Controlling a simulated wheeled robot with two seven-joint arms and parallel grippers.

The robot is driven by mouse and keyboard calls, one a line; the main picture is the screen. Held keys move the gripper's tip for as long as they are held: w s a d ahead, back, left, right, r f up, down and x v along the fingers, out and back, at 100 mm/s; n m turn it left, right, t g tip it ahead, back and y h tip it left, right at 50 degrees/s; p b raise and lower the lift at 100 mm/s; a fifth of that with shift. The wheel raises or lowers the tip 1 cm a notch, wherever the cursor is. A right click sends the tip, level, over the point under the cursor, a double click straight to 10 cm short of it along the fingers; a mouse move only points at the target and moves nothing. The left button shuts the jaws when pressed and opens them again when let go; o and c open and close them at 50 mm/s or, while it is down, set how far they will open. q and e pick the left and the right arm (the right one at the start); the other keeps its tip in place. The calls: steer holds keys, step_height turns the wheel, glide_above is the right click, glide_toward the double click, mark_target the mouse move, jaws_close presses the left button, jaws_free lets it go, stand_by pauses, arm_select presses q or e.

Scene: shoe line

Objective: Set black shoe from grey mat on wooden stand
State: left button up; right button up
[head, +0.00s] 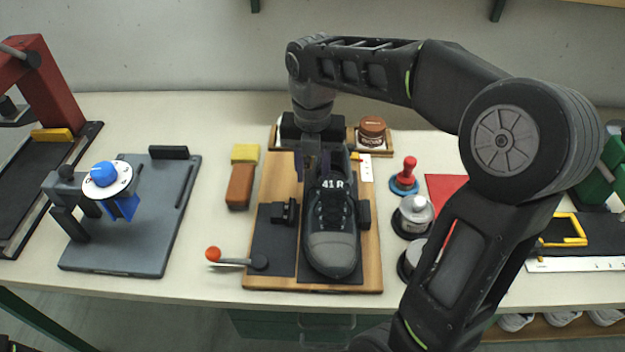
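The black shoe (331,254) rests on the wooden stand (265,190), toe toward me, with "41 R" on its tongue. It lies along the stand's right-hand dark pad, beside a black clamp block (284,213). My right gripper (312,178) points down at the shoe's heel end, left of the collar. Its two fingers look apart, with a gap between them; whether one touches the shoe is unclear. The arm hides part of the stand's back. A grey mat-like board (125,255) lies to the left, with no shoe on it. My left gripper is out of view.
A blue-knobbed fixture (104,174) stands on the grey board. A brown brush block (240,187) and a red-balled lever (213,254) are left of the shoe. A red-handled stamp (409,173), metal-topped pots (413,214) and a brown jar (372,129) stand to the right and behind.

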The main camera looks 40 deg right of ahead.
steer(key=shift+r, duration=2)
